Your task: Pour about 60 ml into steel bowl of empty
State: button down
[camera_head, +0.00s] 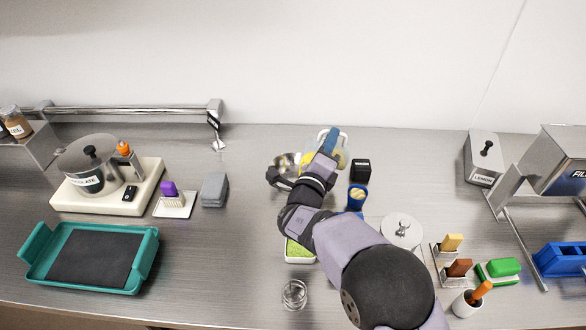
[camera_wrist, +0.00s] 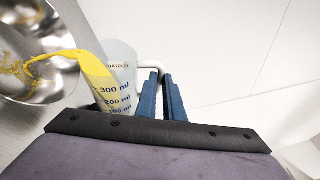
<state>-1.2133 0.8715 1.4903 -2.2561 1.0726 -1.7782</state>
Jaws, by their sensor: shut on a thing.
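In the wrist view my gripper (camera_wrist: 162,98) has its blue fingers shut on the white handle of a clear measuring jug (camera_wrist: 118,62) with blue ml marks. The jug is tilted left, and a yellow stream runs from its rim into the steel bowl (camera_wrist: 18,82). A little yellow lies in the bowl. In the head view the jug (camera_head: 342,152) is partly hidden behind my gripper (camera_head: 329,140), and the steel bowl (camera_head: 280,178) stands to its left. The liquid level in the jug is not readable.
Close right of my arm stand a black-topped block (camera_head: 360,170) and a blue cup (camera_head: 358,196). A glass (camera_head: 294,294) stands in front. A teal tray (camera_head: 60,230) and a chocolate pot (camera_head: 88,163) are at left. Between the grey block (camera_head: 214,188) and the bowl the counter is clear.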

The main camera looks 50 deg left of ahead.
aim_at(346, 137)
jog(key=shift+s+a+r+n+t, duration=0.15)
jog(key=shift+s+a+r+n, duration=0.1)
jog(key=shift+s+a+n, duration=0.25)
jog(key=shift+s+a+r+n+t, duration=0.2)
jog(key=shift+s+a+n, duration=0.15)
jog(key=shift+s, duration=0.2)
dwell(1.4)
jog(key=w+d+m, duration=0.1)
jog(key=w+m, duration=0.1)
jog(key=w+d+f+m+g+b, duration=0.1)
jog(key=w+d+m, duration=0.1)
jog(key=shift+d+f+g+h, duration=0.1)
jog(key=shift+f+g+h, duration=0.1)
jog(key=shift+g+h, duration=0.1)
jog(key=shift+d+r, duration=0.1)
jog(key=shift+d, duration=0.05)
jog(key=shift+m, duration=0.25)
jog(key=shift+w+f+b, duration=0.2)
jog(key=shift+f+b, duration=0.1)
jog(key=shift+b, duration=0.05)
jog(key=shift+w+d+m+g, duration=0.25)
jog(key=shift+m+g, duration=0.2)
jog(key=shift+m, duration=0.15)
jog(key=shift+w+b, duration=0.1)
jog(key=shift+b, duration=0.2)
dwell(0.4)
